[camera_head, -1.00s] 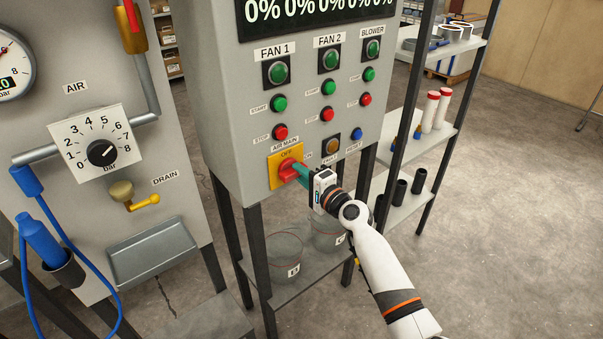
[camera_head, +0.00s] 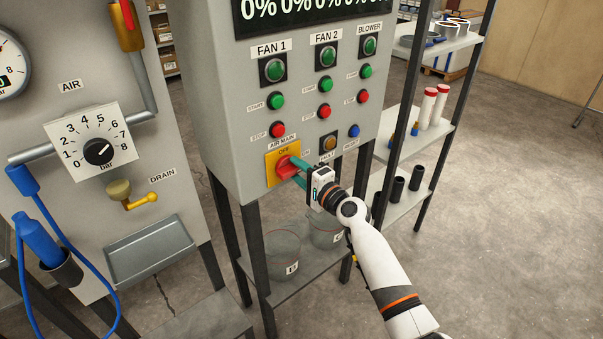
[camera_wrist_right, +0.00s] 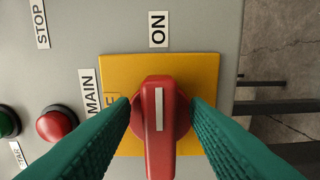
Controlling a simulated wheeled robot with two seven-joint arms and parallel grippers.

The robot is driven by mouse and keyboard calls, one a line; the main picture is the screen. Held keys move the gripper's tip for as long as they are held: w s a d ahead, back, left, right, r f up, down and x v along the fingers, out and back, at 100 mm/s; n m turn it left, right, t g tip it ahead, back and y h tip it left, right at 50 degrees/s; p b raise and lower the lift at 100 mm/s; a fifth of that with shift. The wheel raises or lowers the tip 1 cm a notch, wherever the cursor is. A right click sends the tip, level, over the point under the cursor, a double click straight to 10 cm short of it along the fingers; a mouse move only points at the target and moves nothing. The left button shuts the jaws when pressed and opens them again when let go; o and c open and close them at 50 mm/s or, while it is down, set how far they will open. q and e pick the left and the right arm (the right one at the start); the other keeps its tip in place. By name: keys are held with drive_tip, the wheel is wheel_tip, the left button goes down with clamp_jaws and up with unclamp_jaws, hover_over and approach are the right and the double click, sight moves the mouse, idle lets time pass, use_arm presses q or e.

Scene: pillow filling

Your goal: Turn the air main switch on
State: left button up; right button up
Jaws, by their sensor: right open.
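The air main switch is a red rotary handle (camera_head: 285,169) on a yellow plate (camera_head: 271,178) low on the grey control box. In the right wrist view the handle (camera_wrist_right: 160,125) has its white mark pointing up, toward the ON label (camera_wrist_right: 158,29). The plate's own lettering is mostly hidden by a finger there. My right gripper (camera_head: 298,171) is open, its green fingers on either side of the handle with small gaps visible. It also shows in the right wrist view (camera_wrist_right: 160,106). My left gripper is not in view.
Above the switch are the red stop button (camera_head: 277,130) and the green start button (camera_head: 276,101). An amber button (camera_head: 328,143) and a blue button (camera_head: 354,131) sit to its right. An air panel (camera_head: 100,216) stands left and a shelf rack (camera_head: 408,195) right.

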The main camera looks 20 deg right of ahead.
drive_tip(key=v, duration=1.2)
drive_tip(key=shift+b, duration=0.4)
drive_tip(key=s+f+n+g+h, duration=0.1)
drive_tip(key=s+f+g+h, duration=0.1)
drive_tip(key=f, duration=0.9)
drive_tip(key=s+f+n+g+h, duration=0.1)
drive_tip(key=f+g, duration=0.1)
drive_tip(key=f, duration=0.9)
drive_tip(key=s+f+n+g+h, duration=0.1)
drive_tip(key=s+f+n+g, duration=0.1)
drive_tip(key=s+f, duration=0.45)
drive_tip(key=s+f+n+g+h, duration=0.15)
drive_tip(key=s+f, duration=0.25)
drive_tip(key=f, duration=0.5)
drive_tip(key=s+f+n+g, duration=0.2)
drive_tip(key=s+f, duration=0.4)
drive_tip(key=s, duration=0.6)
drive_tip(key=s+a+f+n+g, duration=0.1)
drive_tip(key=s+f+n+g, duration=0.2)
drive_tip(key=s, duration=0.8)
drive_tip(key=s+a+f+n+g, duration=0.1)
drive_tip(key=s+f+n+g, duration=0.2)
drive_tip(key=s+f+n, duration=0.3)
drive_tip(key=s+f, duration=0.4)
drive_tip(key=s, duration=0.2)
drive_tip(key=shift+s+h, duration=0.35)
